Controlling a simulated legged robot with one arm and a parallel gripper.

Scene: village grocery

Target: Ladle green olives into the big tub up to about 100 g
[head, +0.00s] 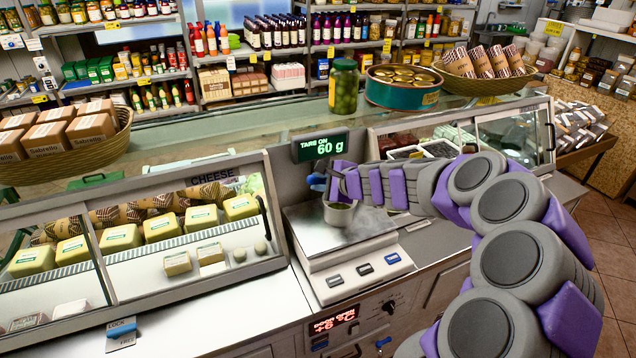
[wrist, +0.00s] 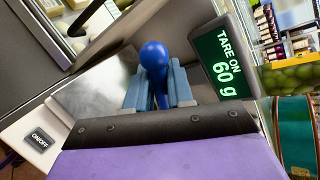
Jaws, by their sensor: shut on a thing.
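My gripper (head: 333,184) is above the scale in the head view. In the wrist view, its two pale blue fingers (wrist: 158,92) are shut on a blue handle with a round knob (wrist: 154,55), which looks like the ladle's. The ladle's bowl is hidden. A small pale tub (head: 340,214) with something green inside stands on the steel plate of the scale (head: 305,234), just under my gripper. The scale display (head: 322,145) reads "TARE ON 60 g"; it also shows in the wrist view (wrist: 222,62).
A cheese case (head: 190,225) stands left of the scale. A jar of green olives (head: 343,90) and a round green tin (head: 400,92) stand on the glass top behind. Open trays (head: 405,153) lie in the counter behind my arm. A panel (head: 335,322) reads "DOOR OPEN +6 °C".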

